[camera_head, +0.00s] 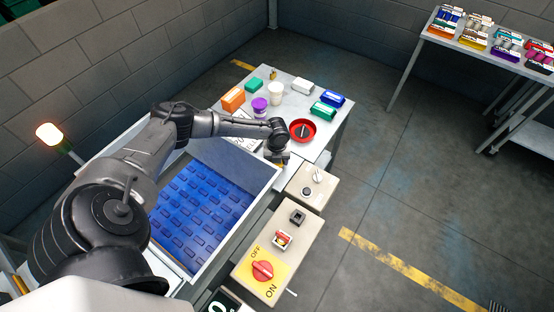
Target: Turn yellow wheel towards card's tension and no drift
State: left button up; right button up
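My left arm reaches in from the left across the blue bin. Its gripper (278,157) hangs near the front edge of the far table, above and behind the beige control boxes. The fingers are small and seen from above, so I cannot tell if they are open or shut. I see no clear yellow wheel. A white card (243,142) with dark print lies on the table, partly covered by my forearm; its text is unreadable. A red knob (262,271) sits on a yellow plate marked OFF and ON. My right gripper is not in view.
The table holds a red bowl (303,131), a white cup (276,93), a purple-lidded tub (260,106) and several packages. A stocked shelf (478,45) stands far right. Floor between is clear.

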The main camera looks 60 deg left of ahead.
pick_arm(q)
jog(key=o, duration=0.9)
notch_tip(320, 180, up, 14)
jog(key=shift+f, duration=0.1)
jog(key=shift+p, duration=0.3)
dwell(0.5)
